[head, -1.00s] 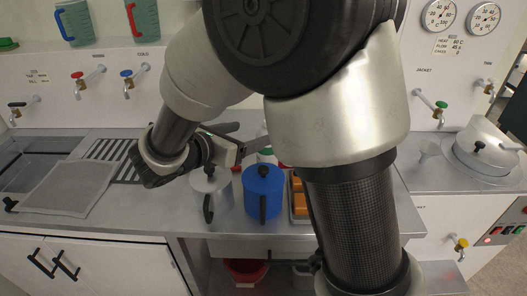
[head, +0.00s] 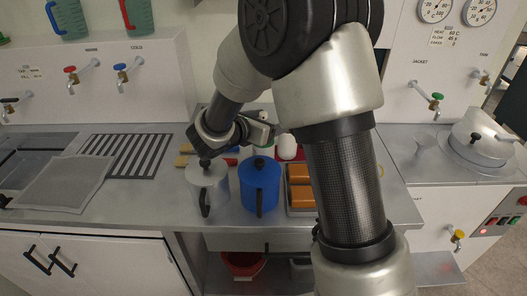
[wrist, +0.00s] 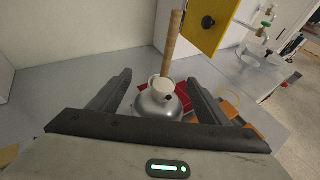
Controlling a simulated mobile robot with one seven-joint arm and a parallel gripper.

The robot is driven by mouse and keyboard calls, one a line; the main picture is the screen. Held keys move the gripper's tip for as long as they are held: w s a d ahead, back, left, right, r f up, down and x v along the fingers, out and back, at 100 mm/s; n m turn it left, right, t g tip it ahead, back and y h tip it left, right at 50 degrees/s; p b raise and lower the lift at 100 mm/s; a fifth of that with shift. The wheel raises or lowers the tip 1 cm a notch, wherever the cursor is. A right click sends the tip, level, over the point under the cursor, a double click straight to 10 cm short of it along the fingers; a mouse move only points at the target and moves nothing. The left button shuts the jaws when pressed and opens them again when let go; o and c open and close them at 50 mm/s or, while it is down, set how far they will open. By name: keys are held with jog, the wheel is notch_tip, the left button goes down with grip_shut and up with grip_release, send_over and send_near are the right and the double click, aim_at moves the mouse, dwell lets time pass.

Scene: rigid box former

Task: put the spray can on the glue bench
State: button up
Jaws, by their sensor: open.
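I cannot make out a spray can for sure in either view. In the head view, my gripper (head: 274,131) is over the back of the middle counter, behind two lidded pots. A small white container (head: 287,148) stands just beyond its tips, partly hidden by my arm; I cannot tell what it is. In the wrist view, my gripper (wrist: 158,78) is open with nothing held. Which surface is the glue bench is unclear.
A grey lidded pot (head: 207,187) and a blue lidded pot (head: 260,187) stand at the counter front. A tray of orange blocks (head: 299,187) is right of them, partly behind my arm. A mesh screen (head: 65,182) lies at the left. A yellow panel (wrist: 212,24) stands beyond the vessel.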

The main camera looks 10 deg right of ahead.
jog(key=c, duration=1.7)
grip_shut()
jog(key=shift+r, duration=0.2)
